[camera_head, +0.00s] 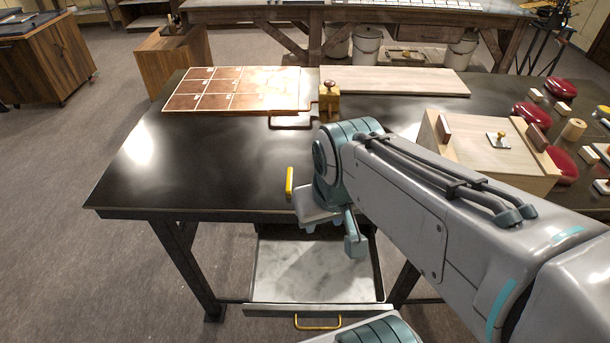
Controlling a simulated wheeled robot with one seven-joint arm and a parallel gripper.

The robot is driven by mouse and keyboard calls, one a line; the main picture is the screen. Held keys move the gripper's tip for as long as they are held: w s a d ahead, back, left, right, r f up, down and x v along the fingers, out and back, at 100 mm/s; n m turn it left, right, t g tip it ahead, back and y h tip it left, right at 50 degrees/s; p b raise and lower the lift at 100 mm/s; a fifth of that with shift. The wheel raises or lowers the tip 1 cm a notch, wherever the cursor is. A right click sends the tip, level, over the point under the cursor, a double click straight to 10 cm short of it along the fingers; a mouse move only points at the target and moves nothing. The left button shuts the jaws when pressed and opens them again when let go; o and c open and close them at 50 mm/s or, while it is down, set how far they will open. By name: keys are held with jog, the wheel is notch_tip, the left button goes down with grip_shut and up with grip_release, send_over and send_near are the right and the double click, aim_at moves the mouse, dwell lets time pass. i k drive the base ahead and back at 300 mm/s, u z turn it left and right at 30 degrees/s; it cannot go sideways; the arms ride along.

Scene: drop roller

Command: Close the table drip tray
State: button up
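The drip tray (313,268) is a pale grey, shallow drawer under the dark table (215,165). It is pulled out toward me, with its inside bare where I see it. Its front panel (270,309) carries a yellow handle (318,323) at the bottom of the view. My gripper (354,243) is at the table's front edge, above the right side of the open tray and apart from the yellow handle. My arm comes in from the right and hides part of the gripper. I see no object in it and cannot tell how far its fingers are apart.
A yellow bar (289,182) stands near the table's front edge, left of my gripper. A copper-coloured panel (240,89), a pale board (400,81) and a wooden box (485,160) are on the table. Several red objects lie at right. The left tabletop is clear.

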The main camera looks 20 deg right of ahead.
aim_at(296, 273)
jog(key=z, duration=0.45)
jog(key=k, duration=0.55)
jog(key=u, duration=2.85)
jog(key=k, duration=0.3)
jog(key=z, duration=2.85)
